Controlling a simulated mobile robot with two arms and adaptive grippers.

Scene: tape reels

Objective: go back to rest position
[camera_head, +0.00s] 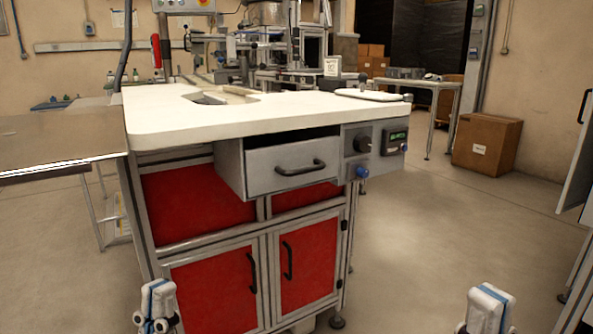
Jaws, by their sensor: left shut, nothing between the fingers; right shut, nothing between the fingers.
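My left gripper (158,306) shows at the bottom left, in front of the cabinet's lower left corner. It is shut and empty, and its lower part is cut off by the frame. My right gripper (489,308) shows at the bottom right over the floor. It is also shut and empty and cut off below. The two grippers are far apart and neither touches anything. No tape reel can be made out.
A white-topped workbench (170,122) with red doors stands ahead; its grey drawer (262,168) sticks out partly open. A metal table (60,140) adjoins at left. A cardboard box (487,143) stands at back right. The floor (440,225) right of the bench is clear.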

